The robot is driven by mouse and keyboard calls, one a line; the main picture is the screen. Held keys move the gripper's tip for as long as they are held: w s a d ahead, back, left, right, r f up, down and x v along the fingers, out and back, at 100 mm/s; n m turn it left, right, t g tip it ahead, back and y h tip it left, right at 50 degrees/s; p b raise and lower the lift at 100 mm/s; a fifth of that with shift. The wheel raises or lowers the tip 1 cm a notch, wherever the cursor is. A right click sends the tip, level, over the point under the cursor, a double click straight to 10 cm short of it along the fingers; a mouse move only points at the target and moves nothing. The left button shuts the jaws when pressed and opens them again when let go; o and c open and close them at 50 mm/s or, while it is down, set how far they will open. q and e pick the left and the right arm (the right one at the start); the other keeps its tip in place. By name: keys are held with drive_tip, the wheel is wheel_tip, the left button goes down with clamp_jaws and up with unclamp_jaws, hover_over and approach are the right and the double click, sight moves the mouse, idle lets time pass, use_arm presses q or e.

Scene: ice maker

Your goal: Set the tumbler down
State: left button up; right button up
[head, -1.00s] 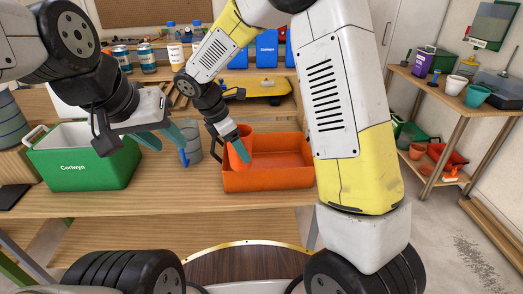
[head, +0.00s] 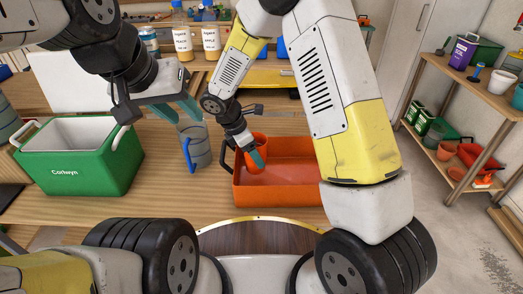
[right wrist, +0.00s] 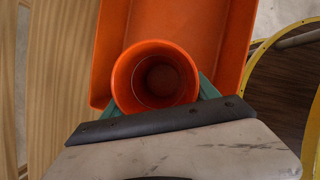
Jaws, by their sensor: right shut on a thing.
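The orange tumbler (right wrist: 155,80) is upright between the teal fingers of my right gripper (right wrist: 158,102), which is shut on it. Its open mouth faces the right wrist camera and it looks empty. In the head view the tumbler (head: 259,138) is at the left end of the orange bin (head: 285,193), partly behind a teal finger. I cannot tell whether its base touches the bin floor. My left gripper (head: 177,112) is open and empty, its fingers just above and left of a grey see-through mug (head: 201,146) with a blue handle.
A green cooler (head: 85,178) with white handles stands at the left of the wooden bench. Labelled bottles (head: 183,42) stand at the back. Bare bench shows between the cooler and the bin. A shelf rack (head: 455,113) with pots and boxes stands at the right.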

sight(254, 166)
drive_tip(key=shift+f, duration=2.8)
drive_tip(key=shift+f, duration=0.15)
drive_tip(key=o, duration=1.4)
